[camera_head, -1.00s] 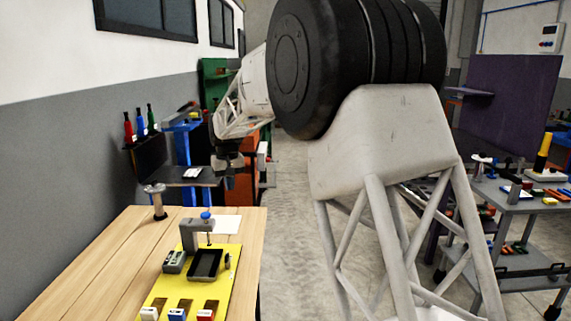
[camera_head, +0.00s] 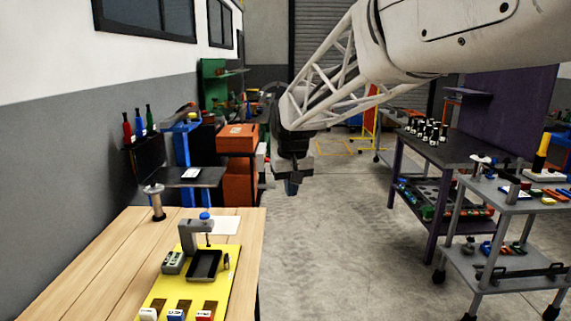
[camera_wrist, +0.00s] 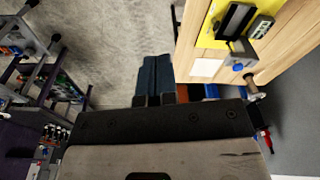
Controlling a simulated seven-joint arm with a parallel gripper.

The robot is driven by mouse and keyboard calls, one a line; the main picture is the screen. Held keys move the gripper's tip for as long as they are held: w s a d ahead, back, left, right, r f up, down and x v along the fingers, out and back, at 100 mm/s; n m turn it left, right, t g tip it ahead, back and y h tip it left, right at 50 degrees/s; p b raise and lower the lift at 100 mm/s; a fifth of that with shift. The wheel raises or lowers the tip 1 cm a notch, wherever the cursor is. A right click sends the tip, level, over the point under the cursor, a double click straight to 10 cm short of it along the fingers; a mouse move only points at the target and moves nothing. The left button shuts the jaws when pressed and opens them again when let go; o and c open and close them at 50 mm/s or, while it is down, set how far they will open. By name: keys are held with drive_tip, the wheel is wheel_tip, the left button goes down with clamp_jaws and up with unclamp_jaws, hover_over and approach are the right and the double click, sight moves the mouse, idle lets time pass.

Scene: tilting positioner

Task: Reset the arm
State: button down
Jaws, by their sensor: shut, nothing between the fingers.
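My gripper (camera_head: 292,187) hangs in the open air over the concrete floor, beyond and to the right of the wooden table (camera_head: 110,250). Its fingers are together and hold nothing. In the wrist view the two dark blue fingers (camera_wrist: 154,75) lie side by side, with bare floor past them. My arm reaches in from the upper right of the head view, with its white lattice link leading down to the gripper. The gripper touches nothing that I can see.
The yellow board (camera_head: 215,270) on the table carries a grey clamp with a blue knob (camera_head: 205,216), a dark tray (camera_head: 204,265) and small coloured blocks. A grey cart (camera_head: 515,205) and a dark workbench (camera_head: 455,150) stand right. An orange cabinet (camera_head: 238,165) stands behind. The middle floor is clear.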

drive_tip(key=s+d+f+m, duration=0.1)
drive_tip(key=s+d, duration=0.5)
drive_tip(key=s, duration=0.4)
drive_tip(key=s+d+m, duration=0.1)
drive_tip(key=s+d, duration=0.5)
drive_tip(key=s, duration=0.3)
drive_tip(key=s+d+f, duration=0.2)
drive_tip(key=s+f, duration=0.1)
drive_tip(key=s, duration=0.5)
drive_tip(key=s+d+f+m+t, duration=0.1)
drive_tip(key=s+d+f, duration=0.2)
drive_tip(key=s, duration=0.6)
drive_tip(key=shift+f, duration=0.75)
